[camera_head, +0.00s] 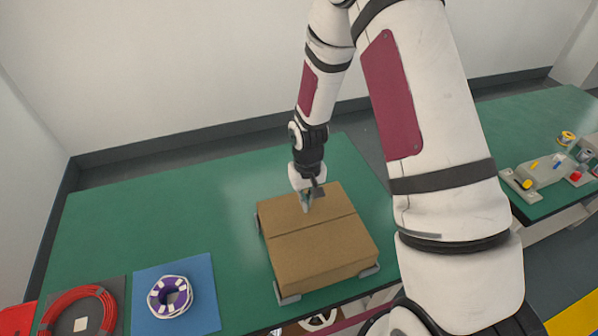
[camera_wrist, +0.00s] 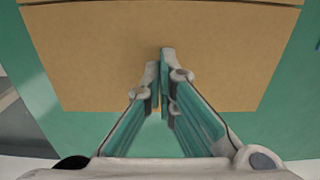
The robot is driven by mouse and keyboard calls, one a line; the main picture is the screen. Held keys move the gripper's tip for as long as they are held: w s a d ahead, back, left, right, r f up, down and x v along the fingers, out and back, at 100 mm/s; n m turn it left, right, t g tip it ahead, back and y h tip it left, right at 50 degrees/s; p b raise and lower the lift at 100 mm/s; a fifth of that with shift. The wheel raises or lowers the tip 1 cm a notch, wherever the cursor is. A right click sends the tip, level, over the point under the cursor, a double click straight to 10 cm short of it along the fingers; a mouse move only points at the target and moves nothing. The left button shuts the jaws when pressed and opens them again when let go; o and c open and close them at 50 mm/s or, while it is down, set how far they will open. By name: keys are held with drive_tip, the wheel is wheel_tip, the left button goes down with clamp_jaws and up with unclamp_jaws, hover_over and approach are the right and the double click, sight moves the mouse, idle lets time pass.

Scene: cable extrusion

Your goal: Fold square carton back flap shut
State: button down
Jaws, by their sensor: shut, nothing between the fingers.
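The square carton (camera_head: 318,276) is a brown box on the green table. Its top shows two panels meeting at a thin seam. The back flap (camera_head: 282,217) lies flat, level with the front flap (camera_head: 322,250). In the wrist view the back flap (camera_wrist: 90,50) fills the upper middle, with the seam along the top edge. My gripper (camera_head: 306,207) is over the back flap, pointing down. In the wrist view its fingertips (camera_wrist: 161,62) are together and empty, at or just above the flap; I cannot tell if they touch it.
Grey corner brackets (camera_head: 289,298) sit around the carton's base. A blue mat (camera_head: 205,315) with a purple-and-white spool (camera_head: 157,298) and a red cable coil (camera_head: 50,311) lie to the left. The green table (camera_head: 120,225) is clear behind them. A second table with fixtures (camera_head: 545,172) stands right.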

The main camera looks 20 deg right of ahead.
wheel_tip(320, 180, up, 9)
drive_tip(key=p, duration=0.2)
drive_tip(key=shift+r+p, duration=0.2)
drive_tip(key=shift+p, duration=0.2)
wheel_tip(320, 180, up, 11)
drive_tip(key=t, duration=0.1)
hover_over(310, 212)
drive_tip(key=s+r+t, duration=0.2)
drive_tip(key=s+r, duration=0.4)
drive_tip(key=r, duration=0.5)
drive_tip(key=s+r+t, duration=0.1)
drive_tip(key=s+r, duration=0.3)
drive_tip(key=s, duration=0.3)
drive_tip(key=s+r+t+b, duration=0.1)
drive_tip(key=s+r, duration=0.3)
drive_tip(key=s, duration=0.4)
drive_tip(key=shift+a+r+t, duration=0.3)
drive_tip(key=shift+r, duration=0.05)
